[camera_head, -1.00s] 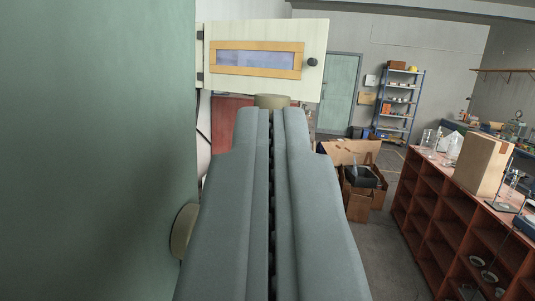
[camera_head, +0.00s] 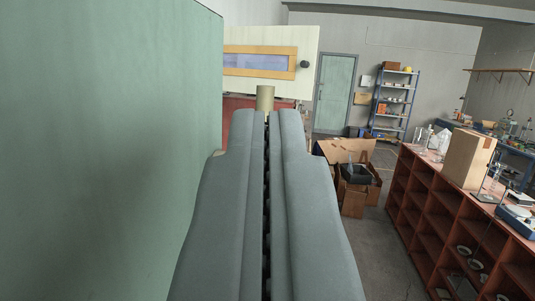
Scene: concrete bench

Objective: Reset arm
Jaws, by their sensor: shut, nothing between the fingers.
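My gripper (camera_head: 266,118) fills the lower middle of the view. Its two grey fingers lie side by side with only a thin dark seam between them, so it is shut and holds nothing. A cream cabinet door (camera_head: 310,45) with an orange-framed window (camera_head: 260,62) and a dark round knob (camera_head: 305,64) stands open beyond the fingertips. A beige cylindrical knob (camera_head: 265,99) shows just past the fingertips; whether they touch it I cannot tell. A large green panel (camera_head: 110,150) covers the left side, close beside my gripper.
A red-brown shelf unit (camera_head: 425,215) with a cardboard box (camera_head: 468,158) and glassware on top stands at the right. Open cardboard boxes (camera_head: 352,195) sit on the floor. A blue shelf rack (camera_head: 394,105) and green door (camera_head: 335,92) are at the back.

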